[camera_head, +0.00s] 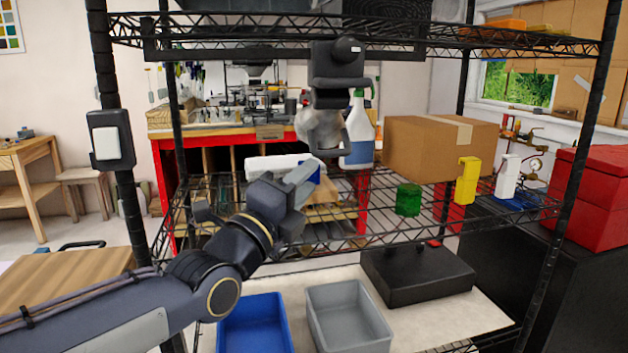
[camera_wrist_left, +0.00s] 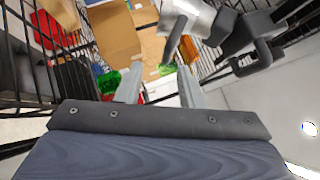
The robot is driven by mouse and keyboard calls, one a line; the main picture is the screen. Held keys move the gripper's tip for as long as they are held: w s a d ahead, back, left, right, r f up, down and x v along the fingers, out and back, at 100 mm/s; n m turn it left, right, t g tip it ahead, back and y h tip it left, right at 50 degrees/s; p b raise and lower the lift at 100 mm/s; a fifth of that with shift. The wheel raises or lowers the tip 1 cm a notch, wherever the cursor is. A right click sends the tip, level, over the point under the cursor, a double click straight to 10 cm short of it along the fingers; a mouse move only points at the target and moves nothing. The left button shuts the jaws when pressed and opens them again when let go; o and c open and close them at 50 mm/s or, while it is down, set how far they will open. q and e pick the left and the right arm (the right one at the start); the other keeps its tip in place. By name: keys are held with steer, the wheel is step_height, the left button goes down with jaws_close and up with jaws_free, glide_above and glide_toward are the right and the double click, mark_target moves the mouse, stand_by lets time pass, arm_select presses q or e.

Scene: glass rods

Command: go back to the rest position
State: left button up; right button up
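My left arm comes in from the left in the head view, and its gripper (camera_head: 299,181) is at the front of the wire shelf (camera_head: 230,225), just before a white and blue item (camera_head: 262,165). In the left wrist view the two pale fingers of the left gripper (camera_wrist_left: 159,82) stand apart, with nothing seen held between them. The finger gap is hard to see in the head view. My right gripper is not in view. I cannot make out any glass rods.
The shelf holds a spray bottle (camera_head: 358,145), a cardboard box (camera_head: 425,150), a green cylinder (camera_head: 408,199), and yellow (camera_head: 467,180) and white (camera_head: 507,177) items. A black fixture (camera_head: 338,75) hangs above. Blue (camera_head: 255,328) and grey (camera_head: 348,318) bins and a black case (camera_head: 415,272) sit below.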

arm_select(q)
steer(key=s+a+f+n+g+y+p, duration=0.6)
steer(key=a+f+n, duration=0.4)
steer(key=a+n, duration=0.35)
steer(key=s+f+n+g+p, duration=0.1)
steer(key=s+f+n+g, duration=0.1)
steer(key=s+n, duration=0.3)
steer(key=s+a+f+n+g+p, duration=0.1)
steer(key=s+f+n+g+p, duration=0.1)
steer(key=s+f+n, duration=0.3)
steer(key=s+f+n+g+p, duration=0.2)
steer(key=s+f+n+g, duration=0.1)
steer(key=s, duration=0.8)
steer(key=f+n, duration=0.1)
steer(key=n, duration=0.1)
steer(key=shift+a+f+n+y, duration=0.25)
steer(key=shift+a+n+y, duration=0.05)
steer(key=shift+n+y, duration=0.1)
